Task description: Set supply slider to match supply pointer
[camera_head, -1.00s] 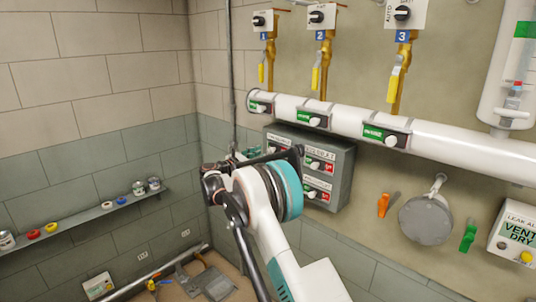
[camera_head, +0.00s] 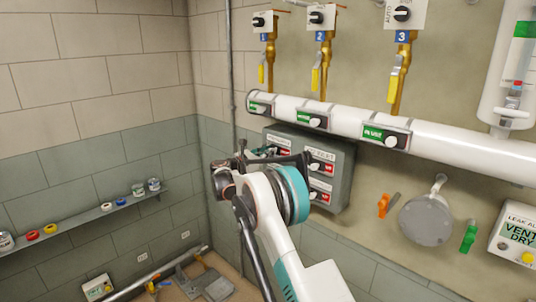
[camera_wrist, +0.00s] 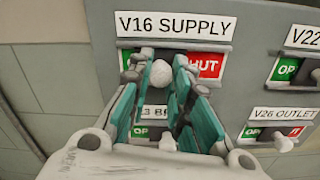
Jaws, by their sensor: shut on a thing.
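The V16 SUPPLY slider (camera_wrist: 174,60) is at the top left of the grey panel in the wrist view, under its white label. Its strip shows green at the left and red at the right, with part of "SHUT" readable. My gripper (camera_wrist: 160,82) has its teal fingers on both sides of the slider's white knob (camera_wrist: 160,72) and is shut on it. The knob stands near the strip's middle, slightly left. The fingers hide much of the strip. In the head view, my gripper (camera_head: 264,153) is at the panel's upper left. I cannot make out a supply pointer.
The grey panel (camera_head: 341,175) carries other sliders, including V26 OUTLET (camera_wrist: 275,136) at the lower right. A slider below is partly hidden by my fingers. The white pipe (camera_head: 345,121) runs above the panel. An orange handle (camera_head: 384,205) and a grey disc (camera_head: 426,219) hang right.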

